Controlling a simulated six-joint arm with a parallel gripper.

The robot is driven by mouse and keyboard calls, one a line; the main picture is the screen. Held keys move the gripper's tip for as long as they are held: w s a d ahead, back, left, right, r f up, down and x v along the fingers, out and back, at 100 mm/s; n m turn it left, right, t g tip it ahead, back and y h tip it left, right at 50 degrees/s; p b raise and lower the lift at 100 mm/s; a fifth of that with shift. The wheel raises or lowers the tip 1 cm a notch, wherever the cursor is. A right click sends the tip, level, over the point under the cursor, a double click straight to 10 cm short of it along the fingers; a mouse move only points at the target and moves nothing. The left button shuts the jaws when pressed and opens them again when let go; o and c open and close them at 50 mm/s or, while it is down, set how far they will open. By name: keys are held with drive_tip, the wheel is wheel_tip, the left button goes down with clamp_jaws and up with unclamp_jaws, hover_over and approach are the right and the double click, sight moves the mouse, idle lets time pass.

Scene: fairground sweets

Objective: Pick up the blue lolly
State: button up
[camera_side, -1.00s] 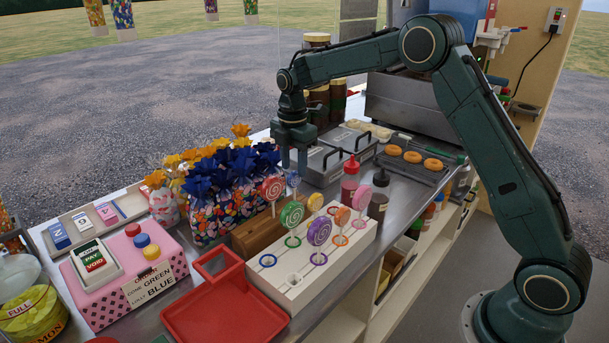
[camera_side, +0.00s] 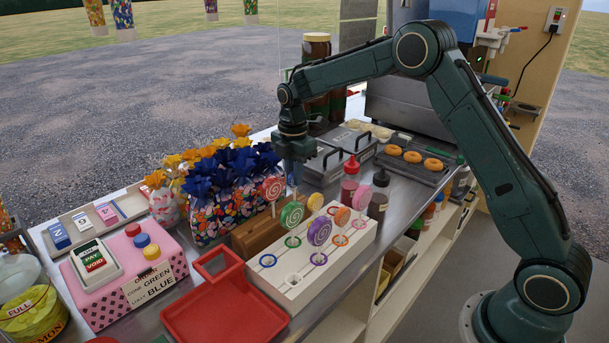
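The blue lolly (camera_side: 292,181) stands in the back of the white lolly stand (camera_side: 270,285), mostly hidden by my gripper and the lollies in front. My gripper (camera_side: 294,177) points straight down with its fingertips at the height of the blue lolly's head. The fingers overlap the lolly in this view, and I cannot tell whether they touch it or how far apart they are.
Close by stand a red lolly (camera_side: 274,189), a green lolly (camera_side: 292,214), a purple lolly (camera_side: 319,231), a yellow lolly (camera_side: 315,201) and an orange lolly (camera_side: 342,216). Blue-topped sweet bags (camera_side: 225,205) crowd the left. A red tray (camera_side: 225,315) lies empty in front.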

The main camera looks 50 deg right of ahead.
clamp_jaws()
drive_tip(key=shift+r, duration=0.1)
wheel_tip(320, 180, up, 20)
idle(0.6)
idle(0.7)
wheel_tip(320, 180, up, 6)
drive_tip(key=shift+r, duration=0.2)
idle(0.5)
drive_tip(key=shift+a, duration=0.1)
